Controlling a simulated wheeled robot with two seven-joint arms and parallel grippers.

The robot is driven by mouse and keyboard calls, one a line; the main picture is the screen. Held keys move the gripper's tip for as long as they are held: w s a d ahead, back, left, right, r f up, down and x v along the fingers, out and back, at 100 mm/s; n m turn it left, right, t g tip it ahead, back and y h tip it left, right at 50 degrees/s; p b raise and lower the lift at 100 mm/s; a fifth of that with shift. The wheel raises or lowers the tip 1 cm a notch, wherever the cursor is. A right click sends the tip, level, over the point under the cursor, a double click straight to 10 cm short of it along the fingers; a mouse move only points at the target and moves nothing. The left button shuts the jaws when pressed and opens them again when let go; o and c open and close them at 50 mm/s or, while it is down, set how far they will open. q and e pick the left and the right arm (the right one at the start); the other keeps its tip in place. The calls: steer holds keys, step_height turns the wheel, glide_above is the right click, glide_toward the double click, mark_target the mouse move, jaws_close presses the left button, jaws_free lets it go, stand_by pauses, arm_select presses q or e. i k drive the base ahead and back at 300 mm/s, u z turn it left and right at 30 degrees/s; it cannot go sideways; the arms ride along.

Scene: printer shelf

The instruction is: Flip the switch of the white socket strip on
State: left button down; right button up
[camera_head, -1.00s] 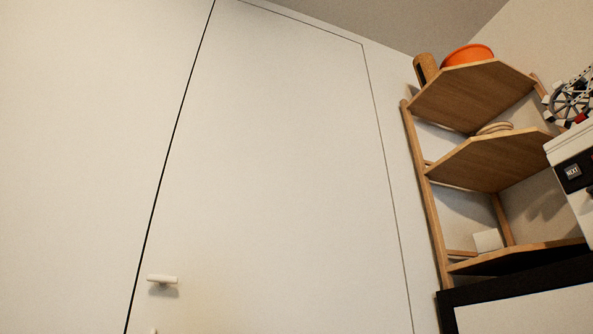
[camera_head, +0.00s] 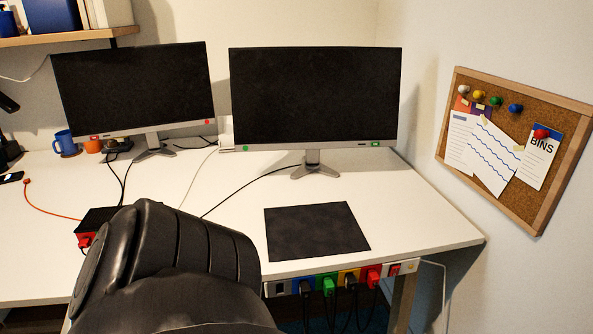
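A socket strip with a white end (camera_head: 409,267) runs along the underside of the desk's front edge, right of the chair, in the head view. Several coloured sockets sit along it, among them green, yellow and red ones, with dark and coloured plugs and hanging cables. A small red part (camera_head: 394,270) shows near its right end; I cannot tell whether it is the switch or which way it is set. The left end of the strip is close to the chair and partly dark. Neither of my grippers shows.
A black padded chair (camera_head: 160,260) stands in front of the desk, left of the strip. The white desk (camera_head: 420,215) carries two monitors, a dark mat (camera_head: 315,230) and a black box with a red socket (camera_head: 84,239). A cork board (camera_head: 460,100) hangs on the right wall.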

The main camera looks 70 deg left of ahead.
mark_target(394, 271)
steer(key=u, duration=3.3)
steer(key=k, duration=0.65)
steer(key=z, duration=1.2)
